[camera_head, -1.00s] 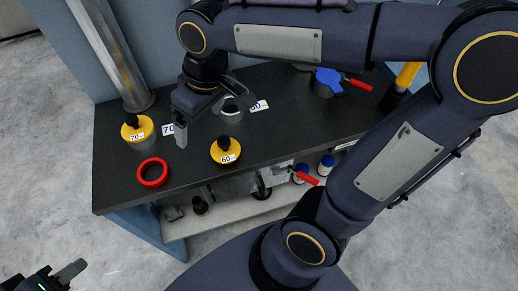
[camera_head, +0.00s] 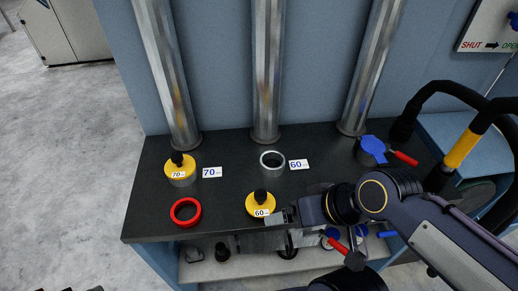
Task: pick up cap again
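The yellow cap marked 60 (camera_head: 260,204), with a black knob, sits on the dark bench near its front edge. A second yellow cap marked 70 (camera_head: 179,168) sits further back on the left, by the 70 label (camera_head: 212,172). An uncapped silver ring opening (camera_head: 272,161) is beside the 60 label (camera_head: 299,164). My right gripper (camera_head: 277,219) is low at the front right of the 60 cap, a finger close beside it. Contact and the finger gap are unclear. My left gripper does not clearly show; only a dark sliver is at the bottom edge.
A red ring (camera_head: 185,221) lies at the front left of the bench (camera_head: 225,200). Metal pipes (camera_head: 266,75) rise along the back. A blue-lidded fitting with a red handle (camera_head: 373,148) is at the right. A lower shelf (camera_head: 208,270) holds small items.

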